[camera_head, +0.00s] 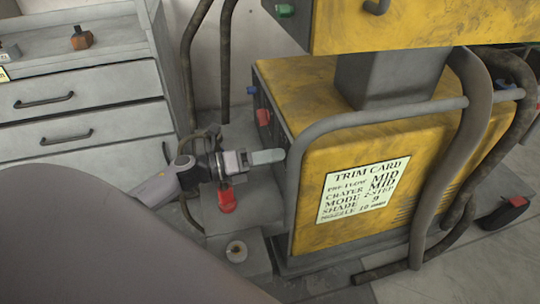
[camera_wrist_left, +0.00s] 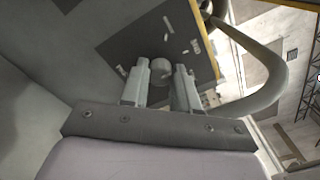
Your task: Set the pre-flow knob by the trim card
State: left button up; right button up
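The trim card (camera_head: 364,189) is a pale sheet on the side of the yellow machine (camera_head: 320,90); its pre-flow line reads MID. The knob's pointer is not readable. My right gripper is not in view.
A grey bent pipe (camera_head: 300,150) runs along the machine's near edge, close to my left fingers. A red object (camera_head: 227,199) lies on a grey step below. Thick hoses (camera_head: 465,160) hang at the right. A grey drawer cabinet (camera_head: 80,100) stands at the left.

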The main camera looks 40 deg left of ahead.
pick_arm(q)
jog(key=shift+o, duration=1.4)
jog(key=v, duration=0.7)
jog(key=shift+p, duration=0.4)
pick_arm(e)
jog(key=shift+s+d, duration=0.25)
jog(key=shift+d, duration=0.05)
pick_arm(q)
jog(key=shift+s, duration=0.1)
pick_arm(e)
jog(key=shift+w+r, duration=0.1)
